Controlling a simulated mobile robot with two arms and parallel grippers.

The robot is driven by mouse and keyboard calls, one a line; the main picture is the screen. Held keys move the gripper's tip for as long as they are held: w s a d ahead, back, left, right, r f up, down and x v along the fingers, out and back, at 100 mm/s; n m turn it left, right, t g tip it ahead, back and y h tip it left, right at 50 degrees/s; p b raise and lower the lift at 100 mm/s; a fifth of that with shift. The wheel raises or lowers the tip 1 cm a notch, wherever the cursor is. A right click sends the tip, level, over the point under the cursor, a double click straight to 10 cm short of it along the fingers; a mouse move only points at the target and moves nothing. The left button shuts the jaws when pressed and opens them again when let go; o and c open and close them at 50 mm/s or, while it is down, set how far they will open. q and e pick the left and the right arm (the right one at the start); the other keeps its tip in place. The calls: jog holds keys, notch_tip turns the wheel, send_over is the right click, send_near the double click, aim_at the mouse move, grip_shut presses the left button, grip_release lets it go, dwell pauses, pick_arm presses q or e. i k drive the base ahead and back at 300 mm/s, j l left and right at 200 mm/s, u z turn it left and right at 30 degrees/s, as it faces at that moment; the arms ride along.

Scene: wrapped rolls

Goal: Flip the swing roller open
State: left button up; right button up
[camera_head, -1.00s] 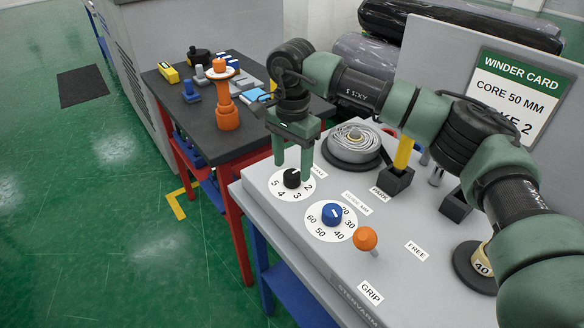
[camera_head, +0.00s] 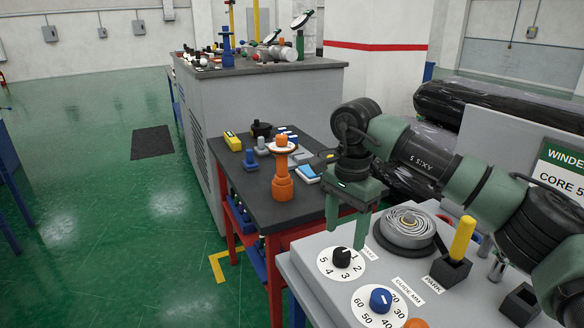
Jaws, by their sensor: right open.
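No part I can surely name as the swing roller shows. A yellow upright bar (camera_head: 462,238) stands tilted in a black holder beside the PARK label on the grey winder top (camera_head: 310,262). A grey wound roll (camera_head: 408,226) lies on a black disc left of it. My right gripper (camera_head: 347,230) points down, open and empty, just above the black numbered knob (camera_head: 341,257). The blue guide knob (camera_head: 381,299) is in front of it. The orange lever knob (camera_head: 416,323) is mostly cut off at the bottom edge. My left gripper is not in view.
A dark side table (camera_head: 258,184) with an orange spindle (camera_head: 282,180) and small parts stands left of the winder. An upright panel with the winder card (camera_head: 562,175) stands behind, partly hidden by my right arm. Green floor is free at left.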

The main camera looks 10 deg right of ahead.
aim_at(501, 264)
jog(key=k+j, duration=0.2)
jog(key=k, duration=0.2)
jog(key=k+j, duration=0.15)
jog(key=k, duration=0.3)
